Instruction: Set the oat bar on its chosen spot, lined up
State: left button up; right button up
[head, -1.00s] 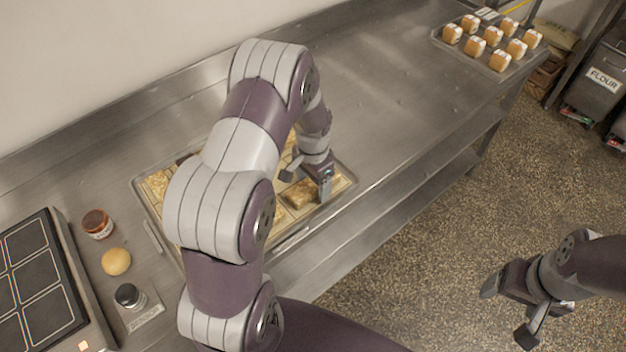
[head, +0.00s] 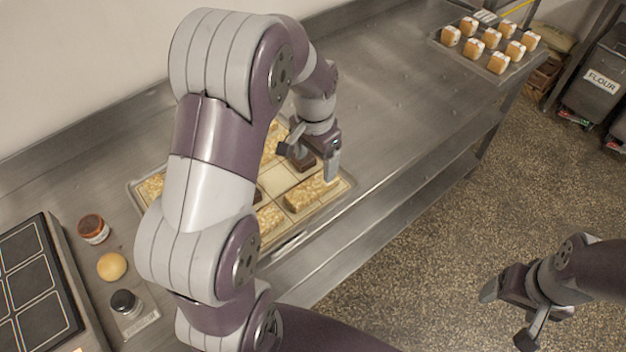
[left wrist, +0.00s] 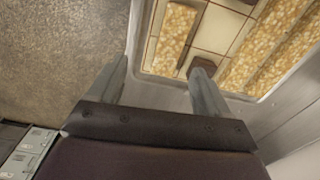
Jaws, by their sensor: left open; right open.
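Several pale golden oat bars lie in a tray (head: 347,187) marked with grid lines. One oat bar (head: 310,193) lies near the tray's right corner, just below my left gripper (head: 309,160); it appears to be the bar (left wrist: 172,38) in the left wrist view. There it looks flat and roughly parallel to the grid lines. My left gripper is open and empty above the tray, clear of that bar. My arm hides much of the tray in the head view. My right gripper (head: 506,318) is open and empty over the floor.
A tray of small cakes (head: 440,43) sits far right. The counter between the trays is clear.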

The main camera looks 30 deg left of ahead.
pick_arm(q)
jog(key=s+d+n+t, duration=0.1)
jog(key=s+d+n, duration=0.2)
jog(key=s+d, duration=0.3)
jog(key=s, duration=0.5)
jog(key=shift+s+d, duration=0.2)
jog(key=shift+s, duration=0.15)
